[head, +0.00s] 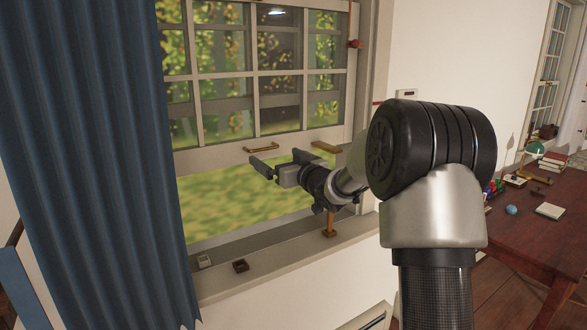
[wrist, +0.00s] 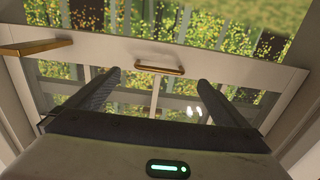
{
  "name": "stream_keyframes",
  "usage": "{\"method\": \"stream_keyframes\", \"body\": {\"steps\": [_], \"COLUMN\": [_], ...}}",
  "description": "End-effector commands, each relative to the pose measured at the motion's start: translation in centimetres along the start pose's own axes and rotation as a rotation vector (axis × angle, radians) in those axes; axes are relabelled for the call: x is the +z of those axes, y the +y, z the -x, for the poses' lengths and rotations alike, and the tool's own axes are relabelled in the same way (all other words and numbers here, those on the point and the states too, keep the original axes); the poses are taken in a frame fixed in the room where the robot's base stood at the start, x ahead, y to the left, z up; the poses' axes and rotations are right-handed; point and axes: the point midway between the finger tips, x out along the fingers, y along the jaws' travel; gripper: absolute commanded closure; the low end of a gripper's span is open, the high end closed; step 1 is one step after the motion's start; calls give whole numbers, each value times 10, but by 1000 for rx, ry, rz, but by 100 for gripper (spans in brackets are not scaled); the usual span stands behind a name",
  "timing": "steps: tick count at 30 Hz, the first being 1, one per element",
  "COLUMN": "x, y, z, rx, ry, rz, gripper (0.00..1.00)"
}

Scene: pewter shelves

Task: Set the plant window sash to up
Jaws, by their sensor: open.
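The window sash (head: 251,137) is a pale frame with several panes. Its bottom rail stands well above the sill, with an open gap showing blurred green below. A brass handle (head: 261,147) sits on the bottom rail. My gripper (head: 263,165) is open and empty, just below the rail near the handle. In the wrist view, the handle (wrist: 160,69) lies between the fingertips of my gripper (wrist: 158,78) in the picture. I cannot tell whether the fingers reach around it. The sash rail (wrist: 230,71) crosses that view.
A blue curtain (head: 85,160) hangs at the left. A brass piece (head: 325,147) is right of the handle. A wooden desk (head: 520,235) stands at the right.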

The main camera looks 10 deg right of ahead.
Motion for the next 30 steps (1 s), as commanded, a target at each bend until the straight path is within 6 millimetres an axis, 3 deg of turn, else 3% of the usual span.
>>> {"method": "stream_keyframes", "body": {"steps": [6, 12, 26, 30], "x": [-1, 0, 0, -12], "y": [1, 1, 0, -5], "z": [53, 81, 89, 93], "rx": [3, 2, 1, 49], "ry": [0, 0, 0, -36], "rz": [1, 0, 0, 15], "gripper": [0, 0, 0, 0]}}
